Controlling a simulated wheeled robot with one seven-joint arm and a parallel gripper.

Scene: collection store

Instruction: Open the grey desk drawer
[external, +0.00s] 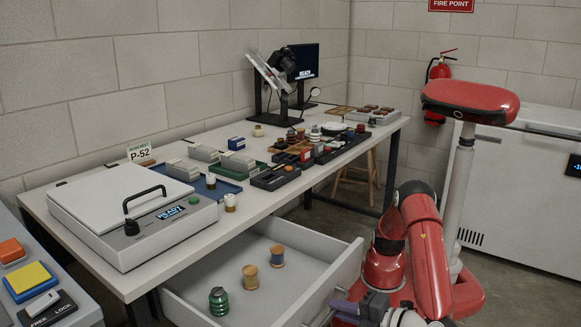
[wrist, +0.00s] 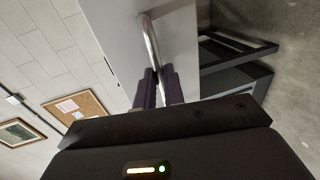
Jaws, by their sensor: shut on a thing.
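The grey desk drawer (external: 318,277) stands pulled out from under the table, so its inside shows in the external view. A green jar-like piece (external: 218,301) and two spool-like pieces, one tan (external: 250,277) and one brown with a blue band (external: 277,256), stand upright in it. In the wrist view my gripper (wrist: 157,78) is shut on the metal bar handle (wrist: 150,38) on the pale drawer front (wrist: 120,35). In the external view my gripper (external: 338,303) is at the outer side of the drawer front, and the handle is hidden there.
The table (external: 130,280) above holds a white lidded machine (external: 120,215), trays of small pieces and a stand with a screen. A blue-grey surface (external: 85,310) is at lower left. A white chest (external: 510,190) stands at right. Floor shows between.

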